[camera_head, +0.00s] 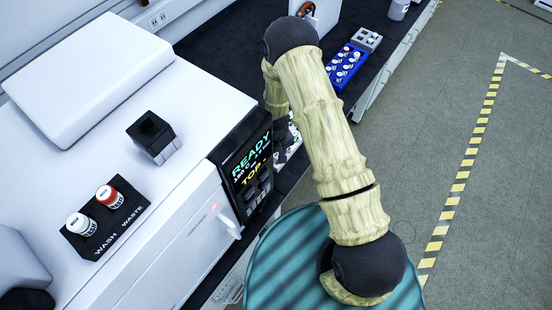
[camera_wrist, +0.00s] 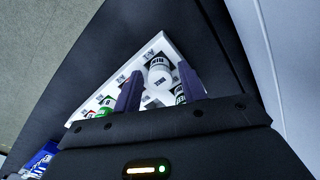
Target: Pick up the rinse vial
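In the wrist view a white-capped vial (camera_wrist: 159,76) with dark print on its label shows between the two fingers of my gripper (camera_wrist: 160,72). The print is too small to read surely, so I cannot tell for certain that it is the rinse vial. The fingers stand apart, one on each side of this vial, with narrow gaps; I see no clear contact. A second labelled vial (camera_wrist: 181,94) is partly hidden behind the right finger. The vials are at a white labelled tray (camera_wrist: 148,50). In the head view my arm hides my gripper and most of this tray.
A green-capped vial (camera_wrist: 104,113) is left of the fingers. A blue rack (camera_head: 346,67) of vials stands on the dark bench. The white instrument (camera_head: 165,215) with a lit screen (camera_head: 250,170) carries a black WASH/WASTE holder (camera_head: 105,236) with a white-capped and a red-capped vial.

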